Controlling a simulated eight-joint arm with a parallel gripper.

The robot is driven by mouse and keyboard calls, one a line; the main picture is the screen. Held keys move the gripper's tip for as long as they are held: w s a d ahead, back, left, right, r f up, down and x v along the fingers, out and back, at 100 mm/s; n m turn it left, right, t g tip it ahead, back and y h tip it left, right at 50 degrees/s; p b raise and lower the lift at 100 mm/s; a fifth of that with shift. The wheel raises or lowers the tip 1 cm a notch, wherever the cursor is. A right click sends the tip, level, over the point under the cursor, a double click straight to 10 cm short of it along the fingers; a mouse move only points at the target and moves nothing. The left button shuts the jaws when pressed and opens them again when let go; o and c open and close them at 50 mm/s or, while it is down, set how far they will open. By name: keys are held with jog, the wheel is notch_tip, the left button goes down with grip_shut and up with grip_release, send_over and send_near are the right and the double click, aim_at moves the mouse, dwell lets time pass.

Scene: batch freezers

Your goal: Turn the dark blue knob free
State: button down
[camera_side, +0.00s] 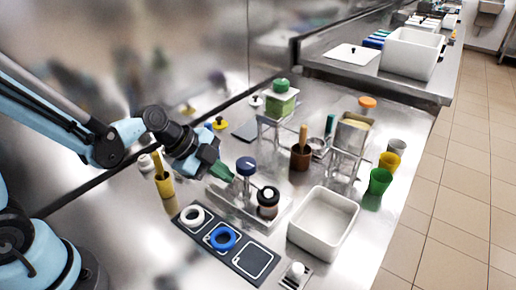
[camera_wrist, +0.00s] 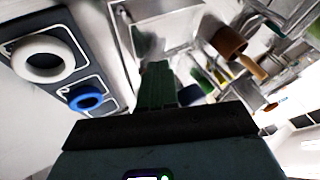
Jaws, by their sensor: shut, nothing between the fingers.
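The dark blue knob (camera_side: 246,165) sits upright on a post above a metal plate (camera_side: 276,218) in the side view. My gripper (camera_side: 231,177) comes in from the left. Its green fingers are shut and empty, with the tips just left of the knob and slightly below its cap; I cannot tell whether they touch it. In the wrist view the shut fingers (camera_wrist: 156,85) fill the middle, and I cannot make out the knob clearly there. A second, black-topped knob (camera_side: 268,198) with a reddish-brown band stands at the plate's right end.
A dark mat (camera_side: 243,254) in front holds a white ring (camera_side: 192,224) and a blue ring (camera_side: 223,246); its right square is empty. A white bin (camera_side: 318,250) stands right. A brown cup (camera_side: 300,160), wire stands and a yellow holder (camera_side: 164,187) surround the plate.

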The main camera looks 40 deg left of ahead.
aim_at(239, 159)
jog(key=shift+w+a+f+m+g+h, duration=0.1)
jog(key=shift+w+a+m+g+h, duration=0.2)
jog(key=shift+m, duration=0.5)
dwell(0.4)
jog(key=w+m+g, duration=0.1)
jog(key=m+g+h, duration=0.1)
jog(key=m, duration=0.1)
jog(key=shift+w+a+m, duration=0.2)
jog(key=shift+w+m, duration=0.1)
jog(key=shift+w, duration=0.05)
jog(key=shift+w+m+g+h, duration=0.4)
jog(key=shift+w+m+g, duration=0.15)
jog(key=shift+m, duration=0.25)
jog(key=shift+w+m+g, duration=0.45)
jog(key=shift+m+g, duration=0.2)
jog(key=shift+m, duration=0.55)
jog(key=shift+w+d, duration=0.25)
jog(key=shift+w, duration=0.35)
jog(key=shift+w+d, duration=0.1)
jog(key=shift+w, duration=0.1)
